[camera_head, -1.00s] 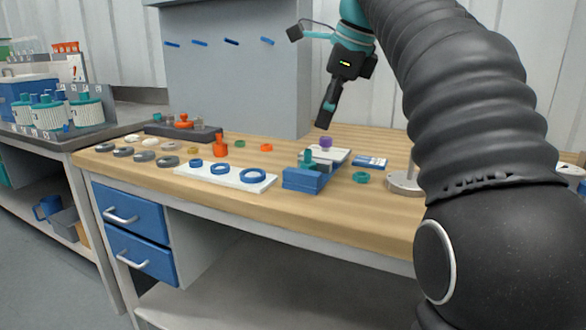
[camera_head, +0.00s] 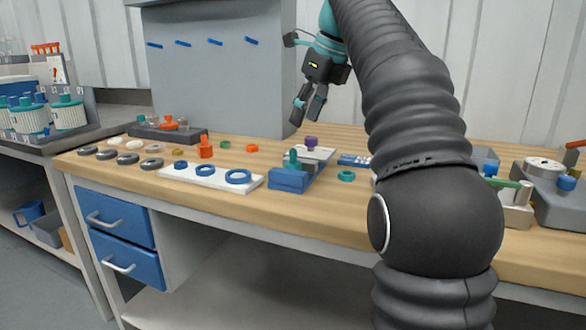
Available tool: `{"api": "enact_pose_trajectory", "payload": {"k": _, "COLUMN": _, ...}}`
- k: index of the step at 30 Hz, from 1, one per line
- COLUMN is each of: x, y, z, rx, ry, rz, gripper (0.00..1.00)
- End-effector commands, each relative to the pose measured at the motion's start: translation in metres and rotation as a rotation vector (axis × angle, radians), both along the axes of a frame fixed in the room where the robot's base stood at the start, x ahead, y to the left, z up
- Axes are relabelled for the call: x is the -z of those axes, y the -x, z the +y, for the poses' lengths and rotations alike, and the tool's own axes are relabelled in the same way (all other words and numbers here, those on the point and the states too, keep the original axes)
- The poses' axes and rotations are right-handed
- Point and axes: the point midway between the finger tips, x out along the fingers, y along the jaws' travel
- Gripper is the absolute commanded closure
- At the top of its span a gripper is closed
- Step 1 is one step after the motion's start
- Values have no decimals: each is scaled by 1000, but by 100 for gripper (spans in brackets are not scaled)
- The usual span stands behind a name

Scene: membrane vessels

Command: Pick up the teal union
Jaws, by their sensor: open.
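A teal fitting (camera_head: 292,159) stands upright in or behind a blue block (camera_head: 289,180) at the table's front middle. A separate small teal ring (camera_head: 346,176) lies flat on the wood to its right. I cannot tell which of these two teal parts is the union. My gripper (camera_head: 304,117) is in the air above the back of the table, over this area and clear of everything. Its two dark fingers are apart, with nothing between them.
A white plate (camera_head: 208,180) with blue rings lies left of the blue block. A purple-topped part (camera_head: 311,142) stands just behind the teal fitting. Orange parts and grey discs lie farther left. My arm hides part of the table on the right.

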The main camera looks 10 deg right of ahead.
Motion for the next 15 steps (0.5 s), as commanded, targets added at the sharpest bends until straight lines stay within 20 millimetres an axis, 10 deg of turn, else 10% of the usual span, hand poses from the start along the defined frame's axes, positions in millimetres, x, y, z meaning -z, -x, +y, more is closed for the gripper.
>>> {"api": "enact_pose_trajectory", "payload": {"k": 15, "x": 42, "y": -12, "z": 11, "rx": -1, "ry": 2, "rz": 0, "gripper": 54}}
